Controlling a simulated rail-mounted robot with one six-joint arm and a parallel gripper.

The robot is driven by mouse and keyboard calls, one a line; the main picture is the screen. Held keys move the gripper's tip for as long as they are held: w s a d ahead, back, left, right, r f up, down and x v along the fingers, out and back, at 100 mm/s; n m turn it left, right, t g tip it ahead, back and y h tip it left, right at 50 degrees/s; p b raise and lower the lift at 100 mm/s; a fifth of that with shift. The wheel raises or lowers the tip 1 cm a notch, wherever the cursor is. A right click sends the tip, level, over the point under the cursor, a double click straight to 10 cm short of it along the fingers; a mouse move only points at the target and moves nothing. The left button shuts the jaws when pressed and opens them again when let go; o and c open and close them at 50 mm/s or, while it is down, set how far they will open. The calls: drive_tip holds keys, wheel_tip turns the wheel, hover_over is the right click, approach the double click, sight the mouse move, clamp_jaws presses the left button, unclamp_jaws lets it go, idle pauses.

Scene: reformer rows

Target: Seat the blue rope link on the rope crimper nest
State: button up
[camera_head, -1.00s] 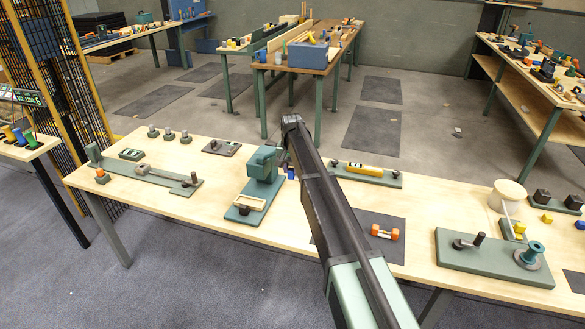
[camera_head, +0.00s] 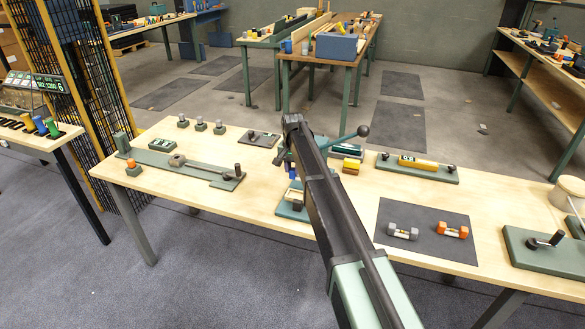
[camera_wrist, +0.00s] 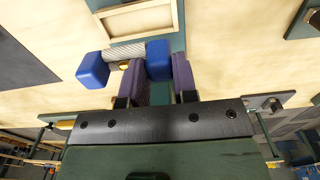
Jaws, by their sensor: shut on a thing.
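The blue rope link (camera_wrist: 92,70) has two blue end blocks joined by a pale rope with a brassy part. In the wrist view, my gripper (camera_wrist: 160,78) is shut on its right block, and the rope and other block stick out to the left. In the head view, only a bit of blue (camera_head: 292,172) shows beside my arm. The rope crimper (camera_head: 286,210) is a green base mostly hidden behind my arm. Its cream rectangular frame (camera_head: 292,194), which looks like the nest, also shows in the wrist view (camera_wrist: 138,21), just beyond the link and apart from it in the picture.
A lever with a dark ball (camera_head: 362,131) sticks out right of my arm. A dark mat (camera_head: 425,250) holds a grey link (camera_head: 402,231) and an orange link (camera_head: 453,230). Green fixtures stand left (camera_head: 180,165) and right (camera_head: 418,168). Bare tabletop lies left of the crimper.

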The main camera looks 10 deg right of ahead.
drive_tip(key=shift+f+b, duration=2.85)
drive_tip(key=shift+f, duration=0.1)
drive_tip(key=shift+f+b, duration=1.15)
drive_tip(key=o, duration=1)
drive_tip(key=shift+o, duration=0.2)
drive_tip(key=shift+r, duration=0.1)
wheel_tip(320, 180, up, 11)
drive_tip(key=p, duration=1.1)
